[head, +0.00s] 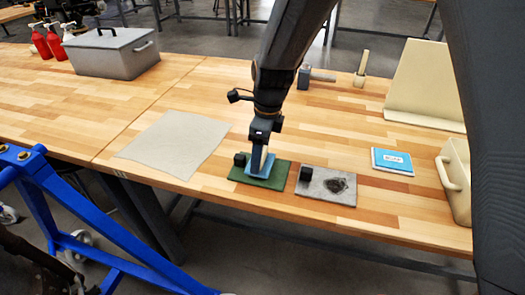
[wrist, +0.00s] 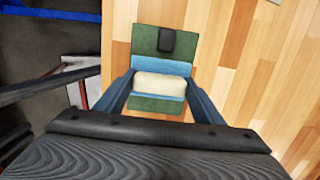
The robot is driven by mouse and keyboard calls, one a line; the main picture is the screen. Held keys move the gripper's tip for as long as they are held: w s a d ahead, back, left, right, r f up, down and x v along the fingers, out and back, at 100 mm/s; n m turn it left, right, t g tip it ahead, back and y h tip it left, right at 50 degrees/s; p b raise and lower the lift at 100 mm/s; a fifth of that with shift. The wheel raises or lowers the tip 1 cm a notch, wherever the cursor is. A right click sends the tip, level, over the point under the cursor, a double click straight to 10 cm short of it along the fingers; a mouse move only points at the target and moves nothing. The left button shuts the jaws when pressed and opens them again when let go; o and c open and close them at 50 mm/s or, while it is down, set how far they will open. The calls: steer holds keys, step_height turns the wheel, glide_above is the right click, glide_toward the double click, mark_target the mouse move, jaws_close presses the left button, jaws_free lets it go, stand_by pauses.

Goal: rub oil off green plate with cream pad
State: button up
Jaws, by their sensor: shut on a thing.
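The green plate (head: 276,181) lies flat on the wooden table with a black block (head: 240,159) at its left end. In the wrist view the plate (wrist: 150,39) runs up the picture, with the black block at its far end. My gripper (head: 259,168) points down over the plate. Its fingers (wrist: 160,85) are shut on the cream pad (wrist: 160,86), one on each side. A blue layer (wrist: 160,66) shows on both sides of the cream part, over the plate. No oil shows on the visible green; the surface under the pad is hidden.
A grey plate (head: 318,193) with a black block and a dark stain lies just right. A pale sheet (head: 176,144) lies left, a blue card (head: 392,161) and cream bin (head: 455,180) right. A grey toolbox (head: 112,54) stands far left. The table's front edge is close.

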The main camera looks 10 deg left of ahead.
mark_target(268, 163)
step_height(268, 163, down, 2)
steer(key=shift+d+f+b, duration=0.1)
steer(key=shift+d+b, duration=0.05)
steer(key=shift+b, duration=0.4)
steer(key=shift+s+d+r, duration=0.1)
steer(key=shift+d+r, duration=0.2)
steer(key=shift+d, duration=0.6)
steer(key=shift+c, duration=0.4)
steer(key=shift+d+f+b, duration=0.25)
steer(key=shift+b, duration=0.1)
steer(key=shift+a+b, duration=0.1)
steer(key=shift+b, duration=0.4)
steer(key=shift+a+r+p, duration=0.4)
steer(key=shift+a+p, duration=0.05)
steer(key=shift+a, duration=0.25)
steer(key=shift+a+f, duration=0.1)
steer(key=shift+a, duration=0.25)
steer(key=shift+a+p, duration=0.2)
steer(key=shift+p, duration=0.25)
step_height(268, 163, up, 3)
steer(key=shift+d+f+p, duration=0.15)
steer(key=shift+f+p, duration=0.05)
steer(key=shift+p, duration=0.65)
steer(key=shift+r+p, duration=0.65)
step_height(268, 163, up, 4)
steer(key=p, duration=0.3)
steer(key=shift+p, duration=0.3)
steer(key=shift+f, duration=0.1)
steer(key=shift+f+b, duration=0.1)
steer(key=shift+b, duration=0.75)
